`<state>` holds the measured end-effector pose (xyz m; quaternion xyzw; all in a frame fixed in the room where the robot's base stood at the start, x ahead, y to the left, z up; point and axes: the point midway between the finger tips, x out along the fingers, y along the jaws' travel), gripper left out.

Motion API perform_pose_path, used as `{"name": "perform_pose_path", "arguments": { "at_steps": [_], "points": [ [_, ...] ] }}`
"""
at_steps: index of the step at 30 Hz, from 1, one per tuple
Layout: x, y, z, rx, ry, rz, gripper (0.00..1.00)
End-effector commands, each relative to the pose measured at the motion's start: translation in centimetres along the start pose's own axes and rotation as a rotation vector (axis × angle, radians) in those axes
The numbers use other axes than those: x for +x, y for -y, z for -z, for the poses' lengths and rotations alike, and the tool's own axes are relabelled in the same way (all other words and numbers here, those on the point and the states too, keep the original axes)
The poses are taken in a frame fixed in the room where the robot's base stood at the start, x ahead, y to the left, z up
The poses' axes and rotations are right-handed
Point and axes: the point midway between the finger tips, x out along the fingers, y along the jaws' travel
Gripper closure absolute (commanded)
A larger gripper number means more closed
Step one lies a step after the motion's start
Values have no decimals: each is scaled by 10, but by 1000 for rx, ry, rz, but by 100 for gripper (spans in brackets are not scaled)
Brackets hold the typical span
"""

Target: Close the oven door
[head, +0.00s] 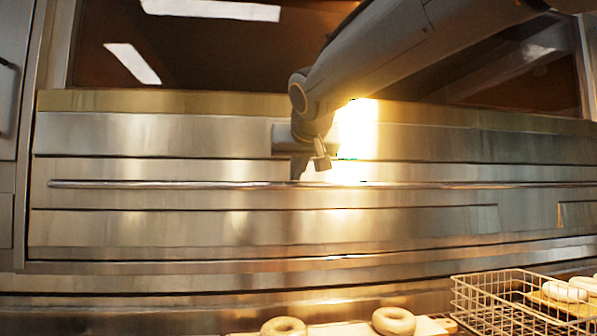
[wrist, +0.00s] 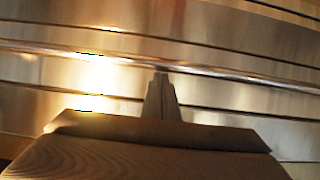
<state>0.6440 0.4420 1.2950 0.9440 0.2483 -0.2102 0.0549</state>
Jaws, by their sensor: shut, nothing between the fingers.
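The oven front is brushed steel (head: 130,230) with horizontal seams, and a long thin bar (head: 150,184) runs across it. The same bar crosses the wrist view (wrist: 90,54). I cannot tell which panel is the door or how far it stands open. My gripper (head: 309,171) hangs in front of the steel, just above the bar in the head view. In the wrist view my gripper (wrist: 161,82) has its fingers together and empty, with the tips overlapping the bar's line. I cannot tell whether they touch it.
Dark glass-like panels (head: 230,55) with light reflections lie above the steel. At the bottom, bagels (head: 284,326) (head: 394,321) lie on a pale board (head: 340,329). A wire basket (head: 510,303) with pale dough pieces (head: 564,291) stands at the lower right. A bright glare sits behind my gripper.

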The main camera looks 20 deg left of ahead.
Motion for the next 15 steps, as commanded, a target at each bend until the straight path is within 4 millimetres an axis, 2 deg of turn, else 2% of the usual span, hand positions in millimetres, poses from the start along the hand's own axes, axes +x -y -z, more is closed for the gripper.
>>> {"name": "perform_pose_path", "arguments": {
  "at_steps": [1, 15],
  "points": [
    [2, 0, -6, -1, 7, -1, 100],
    [5, 0, -11, -1, 18, -3, 100]
  ]
}}
